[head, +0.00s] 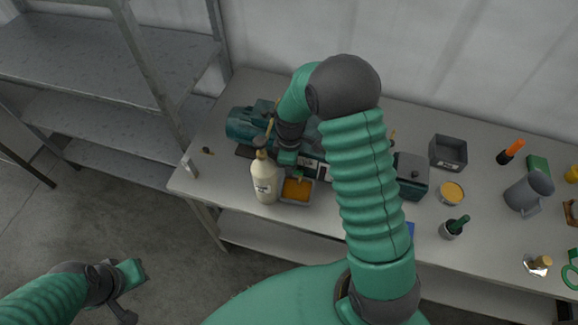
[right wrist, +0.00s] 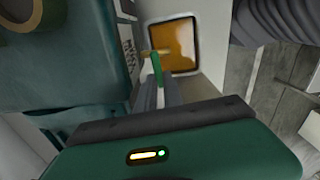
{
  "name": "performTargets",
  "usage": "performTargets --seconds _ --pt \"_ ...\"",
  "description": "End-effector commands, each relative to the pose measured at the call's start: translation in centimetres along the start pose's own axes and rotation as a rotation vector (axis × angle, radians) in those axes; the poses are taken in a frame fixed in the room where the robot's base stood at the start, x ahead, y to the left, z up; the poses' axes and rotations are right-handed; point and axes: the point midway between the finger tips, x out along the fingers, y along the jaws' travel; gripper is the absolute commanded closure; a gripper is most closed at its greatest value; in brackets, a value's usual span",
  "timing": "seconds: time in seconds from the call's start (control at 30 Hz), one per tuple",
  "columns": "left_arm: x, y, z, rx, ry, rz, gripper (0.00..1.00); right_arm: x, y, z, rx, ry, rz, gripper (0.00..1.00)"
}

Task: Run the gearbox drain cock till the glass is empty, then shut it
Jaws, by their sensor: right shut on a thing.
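My right gripper (head: 298,175) reaches down over the gearbox (right wrist: 85,70) on the bench. In the right wrist view its grey fingers (right wrist: 158,88) are shut on the green handle of the drain cock (right wrist: 156,66), which has a brass stub. A square tray (head: 298,203) below the cock holds amber oil (right wrist: 175,48); the oil also shows in the head view (head: 297,188). My arm hides much of the gearbox, and I cannot make out the glass or its level. My left gripper (head: 128,285) hangs at lower left, away from the bench; its jaws are unclear.
A cream bottle (head: 266,182) stands left of the tray, close to my right gripper. A green motor (head: 245,125) lies behind. To the right are a grey bin (head: 448,152), an amber-filled cup (head: 451,193) and a grey jug (head: 527,192). A shelf rack (head: 110,60) stands left.

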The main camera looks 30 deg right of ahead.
Motion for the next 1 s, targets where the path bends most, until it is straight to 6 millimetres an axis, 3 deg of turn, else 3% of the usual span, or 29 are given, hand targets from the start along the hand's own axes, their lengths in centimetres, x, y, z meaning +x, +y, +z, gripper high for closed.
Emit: performTargets --seconds 0.33,0.37,0.5,1.0 --pt "0.01 0.00 0.00 0.000 0.000 0.000 1.00 0.03 0.08 0.19 0.004 -0.002 0.001 1.00" --pt "0.01 0.00 0.00 0.000 0.000 0.000 1.00 0.03 0.08 0.19 0.003 -0.003 0.000 0.87" --pt "0.01 0.00 0.00 0.000 0.000 0.000 1.00 0.03 0.06 0.14 0.003 -0.002 0.000 0.68" --pt "-0.01 0.00 0.00 0.000 0.000 0.000 1.00 -0.07 0.30 -0.02 0.002 0.001 0.006 0.67"
